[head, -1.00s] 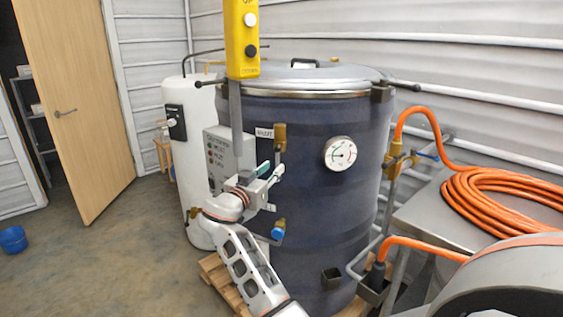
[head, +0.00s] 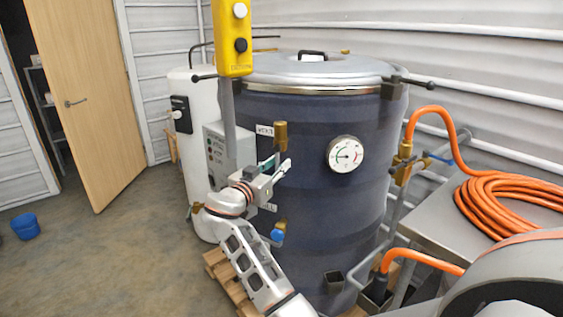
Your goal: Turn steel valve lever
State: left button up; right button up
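A brass valve (head: 281,136) sits on the front of the dark blue drum (head: 330,200), beside a small white label. I cannot make out a steel lever on it; my gripper covers the area just below. A second brass valve (head: 280,228) with a blue handle sits lower on the drum.
A round gauge (head: 345,154) is right of the valve. An orange hose (head: 490,205) lies coiled on a metal table (head: 432,222). Open floor lies left.

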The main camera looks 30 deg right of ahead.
pick_arm(q)
jog(key=shift+w+d, duration=0.1)
jog(key=shift+d, duration=0.2)
pick_arm(e)
jog(key=shift+w+d, duration=0.1)
jog(key=shift+c, duration=0.4)
grip_shut()
pick_arm(q)
jog(key=shift+a, duration=0.1)
